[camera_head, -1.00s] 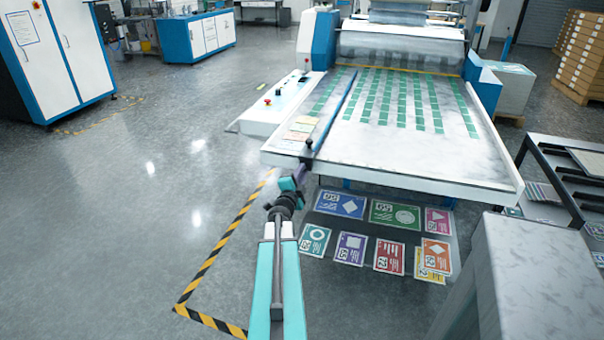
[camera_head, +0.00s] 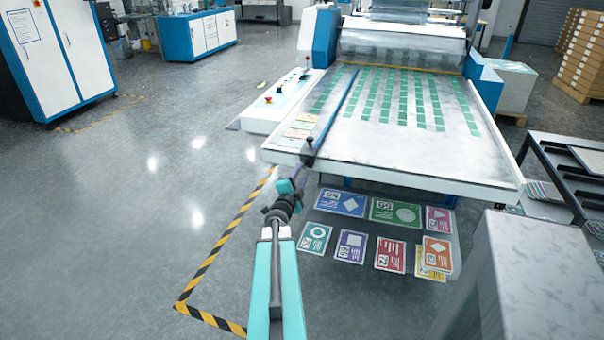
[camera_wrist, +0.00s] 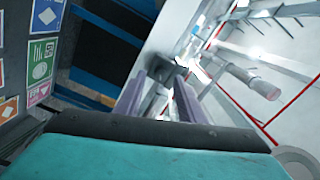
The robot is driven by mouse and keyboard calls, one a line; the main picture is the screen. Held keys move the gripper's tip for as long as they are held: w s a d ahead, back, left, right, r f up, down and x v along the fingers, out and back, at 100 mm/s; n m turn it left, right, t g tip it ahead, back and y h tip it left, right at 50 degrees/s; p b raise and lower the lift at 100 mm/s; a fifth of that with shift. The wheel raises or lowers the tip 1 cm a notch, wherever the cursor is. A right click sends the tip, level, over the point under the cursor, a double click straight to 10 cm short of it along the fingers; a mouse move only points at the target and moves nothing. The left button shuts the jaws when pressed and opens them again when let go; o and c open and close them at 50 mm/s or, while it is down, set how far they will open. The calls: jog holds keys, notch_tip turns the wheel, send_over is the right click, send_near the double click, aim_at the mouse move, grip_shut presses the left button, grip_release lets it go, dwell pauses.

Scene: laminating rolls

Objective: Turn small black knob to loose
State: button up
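The small black knob (camera_head: 309,141) is at the near end of the long blue bar (camera_head: 338,103) on the laminating table. My gripper (camera_head: 303,167) is just below it at the table's front edge, in line with the bar. In the wrist view, my gripper (camera_wrist: 161,85) has its two purple-grey fingers apart. A dark piece (camera_wrist: 162,70), likely the knob, shows between and beyond the fingertips. I cannot tell whether the fingers touch it. Any marking for loose is not readable.
The laminating table (camera_head: 420,172) stands ahead, with a control panel (camera_head: 280,98) on its left. Coloured cards (camera_head: 340,203) lie below its front edge. A dark rack (camera_head: 560,165) stands at right. The floor on the left is clear inside and outside the striped tape (camera_head: 225,242).

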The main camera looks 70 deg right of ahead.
jog(key=a+p, duration=0.9)
jog(key=a, duration=0.1)
jog(key=shift+s+a, duration=0.3)
jog(key=shift+s, duration=0.05)
dwell(0.6)
jog(key=shift+f, duration=0.1)
jog(key=shift+w+a, duration=0.1)
jog(key=shift+w, duration=0.05)
dwell(0.5)
